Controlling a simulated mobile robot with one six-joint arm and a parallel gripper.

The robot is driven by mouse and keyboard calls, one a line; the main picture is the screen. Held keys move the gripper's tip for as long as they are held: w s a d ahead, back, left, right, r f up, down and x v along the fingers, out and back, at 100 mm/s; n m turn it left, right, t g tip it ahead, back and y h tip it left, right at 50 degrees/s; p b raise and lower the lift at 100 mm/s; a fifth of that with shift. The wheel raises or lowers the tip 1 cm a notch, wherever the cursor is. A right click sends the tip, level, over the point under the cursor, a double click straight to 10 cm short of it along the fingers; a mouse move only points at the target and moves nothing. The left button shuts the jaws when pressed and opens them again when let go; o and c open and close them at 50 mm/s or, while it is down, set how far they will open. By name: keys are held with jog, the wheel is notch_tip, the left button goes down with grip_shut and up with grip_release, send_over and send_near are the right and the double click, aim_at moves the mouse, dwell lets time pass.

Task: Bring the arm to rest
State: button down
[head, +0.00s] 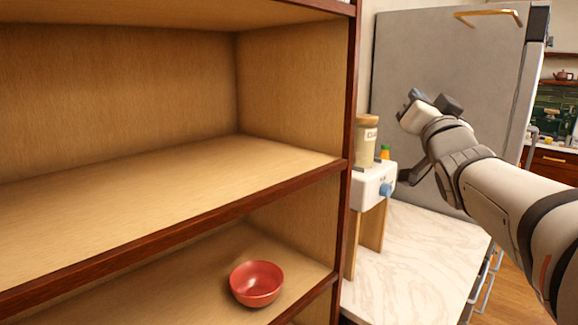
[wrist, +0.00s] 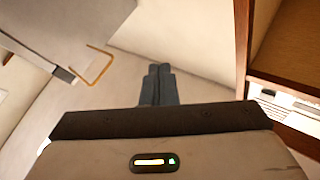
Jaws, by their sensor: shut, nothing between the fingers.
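My gripper (wrist: 158,70) shows in the wrist view with its two dark fingers together and nothing between them. In the head view my arm reaches in from the right edge, and its end is raised above the marble counter (head: 430,240), in front of the large grey fridge (head: 440,60). The fingertips are hard to make out in the head view. The gripper is to the right of the wooden shelf unit (head: 347,130) and apart from it.
A red bowl (head: 257,284) sits on the lower shelf. The shelf above it is bare. The fridge's brass handle (head: 488,15) sticks out.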

jog(key=s+a+f+g+h, duration=0.15)
jog(key=f+g, duration=0.35)
jog(key=f, duration=0.6)
jog(key=s+a+f+g, duration=0.1)
jog(key=s+f+g, duration=0.3)
jog(key=f, duration=0.7)
jog(key=s+a+f+n+g+y, duration=0.1)
jog(key=s+a+f+n+g, duration=0.1)
jog(key=s+f+g, duration=0.3)
jog(key=s+a+f+n+g+y, duration=0.1)
jog(key=s+a+f+n+g, duration=0.2)
jog(key=s+f, duration=0.9)
jog(key=shift+s+a+g, duration=0.15)
jog(key=shift+a+g, duration=0.55)
jog(key=shift+g, duration=0.5)
jog(key=shift+f, duration=0.1)
